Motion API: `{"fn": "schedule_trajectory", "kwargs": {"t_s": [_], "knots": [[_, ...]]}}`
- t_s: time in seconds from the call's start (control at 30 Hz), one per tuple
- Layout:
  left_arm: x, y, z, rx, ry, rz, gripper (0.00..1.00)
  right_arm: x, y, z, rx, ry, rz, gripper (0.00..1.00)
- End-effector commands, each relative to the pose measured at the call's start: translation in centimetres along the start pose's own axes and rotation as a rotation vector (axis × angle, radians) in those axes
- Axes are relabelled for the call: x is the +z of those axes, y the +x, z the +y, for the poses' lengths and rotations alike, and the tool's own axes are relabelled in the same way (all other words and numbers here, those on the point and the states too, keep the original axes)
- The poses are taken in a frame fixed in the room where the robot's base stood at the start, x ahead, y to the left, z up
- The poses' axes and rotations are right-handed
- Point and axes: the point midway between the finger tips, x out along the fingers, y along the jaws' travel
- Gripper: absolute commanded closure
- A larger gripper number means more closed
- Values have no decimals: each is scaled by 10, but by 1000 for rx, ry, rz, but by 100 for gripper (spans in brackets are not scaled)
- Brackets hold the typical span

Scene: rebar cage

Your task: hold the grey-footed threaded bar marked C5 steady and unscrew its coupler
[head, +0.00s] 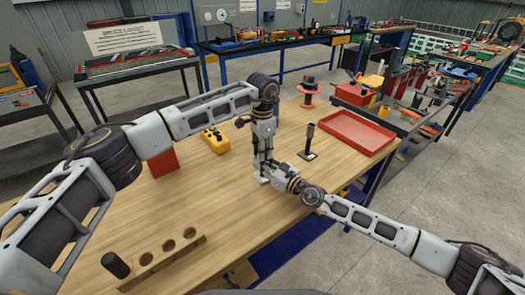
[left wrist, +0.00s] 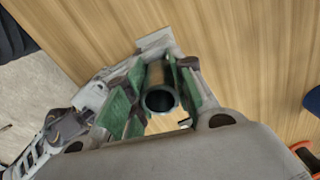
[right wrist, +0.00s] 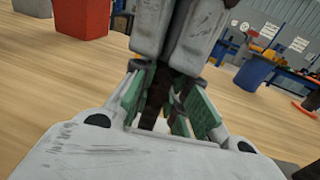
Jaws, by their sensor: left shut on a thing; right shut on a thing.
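The grey-footed bar stands upright on the wooden table; its pale grey foot (head: 264,179) shows in the head view, and the foot plate (left wrist: 154,42) shows in the left wrist view. My left gripper (head: 263,152) points down from above, its green pads shut on the dark hollow coupler (left wrist: 160,98). My right gripper (head: 272,170) comes in low from the right and is shut on the dark bar (right wrist: 157,100), below the left gripper's fingers. The grippers hide most of the bar in the head view. I cannot read a C5 mark.
A yellow button box (head: 214,139) and a red box (head: 162,166) stand to the left. A wooden rack (head: 165,262) with holes and a dark cylinder (head: 115,264) is at the front left.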

Motion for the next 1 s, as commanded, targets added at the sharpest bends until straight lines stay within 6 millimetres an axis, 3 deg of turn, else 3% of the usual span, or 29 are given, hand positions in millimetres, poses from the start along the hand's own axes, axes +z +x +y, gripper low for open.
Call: {"fn": "schedule_trajectory", "kwargs": {"t_s": [0.03,0.2,0.57,1.0], "knots": [[0,-1,-2,-4,-3,1,74,0,0,2,2,1,1,100],[0,0,-2,-3,-1,1,53,0,0,1,2,1,1,100],[0,-2,-1,-1,1,1,53,-1,0,1,2,1,1,100],[0,-37,0,-1,1,2,53,-1,0,1,1,1,1,100]]}}
